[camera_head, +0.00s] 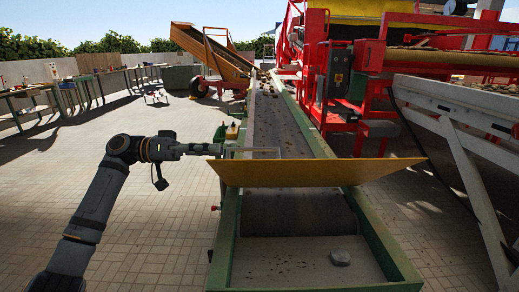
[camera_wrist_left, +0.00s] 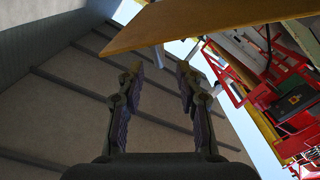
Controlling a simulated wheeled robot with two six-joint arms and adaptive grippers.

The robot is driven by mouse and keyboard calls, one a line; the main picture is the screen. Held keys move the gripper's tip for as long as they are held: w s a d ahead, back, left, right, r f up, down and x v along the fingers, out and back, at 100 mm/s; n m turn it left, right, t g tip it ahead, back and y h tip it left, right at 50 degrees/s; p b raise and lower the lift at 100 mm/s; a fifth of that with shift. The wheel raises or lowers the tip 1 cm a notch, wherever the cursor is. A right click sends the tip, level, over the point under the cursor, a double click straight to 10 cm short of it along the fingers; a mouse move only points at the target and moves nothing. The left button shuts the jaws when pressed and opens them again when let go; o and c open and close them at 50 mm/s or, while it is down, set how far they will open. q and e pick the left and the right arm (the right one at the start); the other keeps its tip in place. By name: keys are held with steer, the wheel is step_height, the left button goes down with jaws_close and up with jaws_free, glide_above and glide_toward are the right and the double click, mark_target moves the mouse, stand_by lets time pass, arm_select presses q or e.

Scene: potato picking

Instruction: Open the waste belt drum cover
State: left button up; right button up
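The yellow waste belt drum cover (camera_head: 318,173) stands raised and tilted across the near end of the belt, with the dark drum (camera_head: 297,214) exposed below it. A thin rod or handle (camera_head: 252,150) shows behind its upper edge. My left gripper (camera_head: 218,150) is just beyond the cover's upper left corner in the head view. In the left wrist view its two fingers (camera_wrist_left: 160,72) are apart with nothing between them, and the cover (camera_wrist_left: 205,22) shows above them. Whether the gripper touches the cover cannot be told. My right gripper is not in view.
The conveyor belt (camera_head: 277,120) runs away behind the cover. Red machinery (camera_head: 340,90) and a grey sloped structure (camera_head: 455,105) stand at right. Paved floor at left is clear.

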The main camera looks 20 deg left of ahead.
mark_target(250, 149)
arm_select(q)
steer(key=shift+w+d+r, duration=0.1)
steer(key=shift+d+r, duration=0.05)
steer(key=shift+d, duration=0.3)
steer(key=p+x, duration=0.2)
steer(key=x, duration=0.5)
steer(key=shift+w+d+p, duration=0.1)
steer(key=shift+d+p, duration=0.2)
steer(key=shift+p, duration=0.05)
steer(key=shift+w+d, duration=0.2)
steer(key=shift+d, duration=0.45)
jaws_close()
